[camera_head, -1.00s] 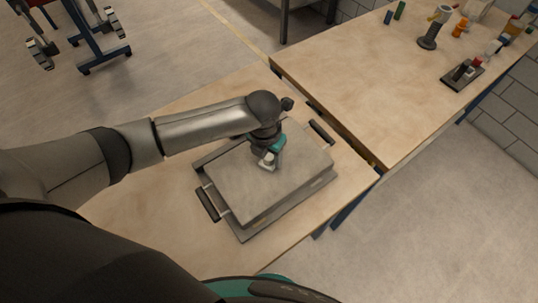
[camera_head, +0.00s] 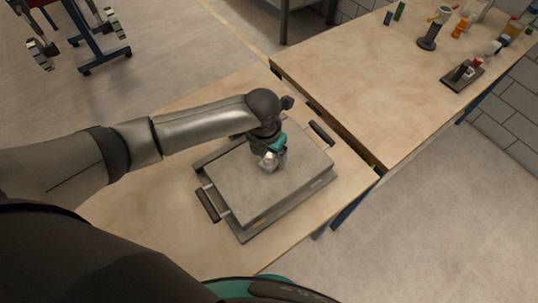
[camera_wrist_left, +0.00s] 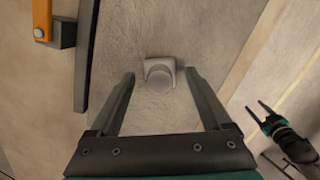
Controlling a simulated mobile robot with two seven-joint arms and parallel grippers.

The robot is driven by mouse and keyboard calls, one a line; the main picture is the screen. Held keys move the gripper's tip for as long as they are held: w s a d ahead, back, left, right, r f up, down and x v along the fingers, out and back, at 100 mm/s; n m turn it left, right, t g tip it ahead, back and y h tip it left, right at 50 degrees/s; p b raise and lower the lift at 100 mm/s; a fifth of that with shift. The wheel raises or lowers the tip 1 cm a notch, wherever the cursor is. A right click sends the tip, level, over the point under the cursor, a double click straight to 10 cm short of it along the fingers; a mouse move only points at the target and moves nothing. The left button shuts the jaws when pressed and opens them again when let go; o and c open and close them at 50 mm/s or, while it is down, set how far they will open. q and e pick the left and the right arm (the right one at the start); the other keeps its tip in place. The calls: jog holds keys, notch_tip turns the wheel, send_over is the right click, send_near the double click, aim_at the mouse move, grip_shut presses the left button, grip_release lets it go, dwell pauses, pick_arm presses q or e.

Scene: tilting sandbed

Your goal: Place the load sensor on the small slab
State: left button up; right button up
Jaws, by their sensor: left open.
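The load sensor (camera_wrist_left: 159,74), a small pale grey block with a round front, sits on a grey slab surface (camera_wrist_left: 205,35) in the left wrist view. My left gripper (camera_wrist_left: 162,82) is open, with one finger on each side of the sensor and a gap to both. In the head view the left gripper (camera_head: 272,163) is over the middle of the grey slab (camera_head: 300,170), and its wrist partly hides the sensor. My right gripper (camera_wrist_left: 257,110) shows at the right edge of the left wrist view, with its fingers apart and empty.
The slab rests on a dark base with black handles (camera_head: 208,205) on a wooden table (camera_head: 150,225). A second wooden table (camera_head: 350,75) stands beyond a narrow gap and holds several small items at its far right. An orange bar (camera_wrist_left: 42,14) is near the slab in the wrist view.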

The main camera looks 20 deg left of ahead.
aim_at(266, 161)
pick_arm(q)
notch_tip(266, 161, up, 11)
jog(key=s+p, duration=0.1)
jog(key=shift+s+a+r, duration=0.15)
jog(key=shift+s+a, duration=0.05)
dwell(0.5)
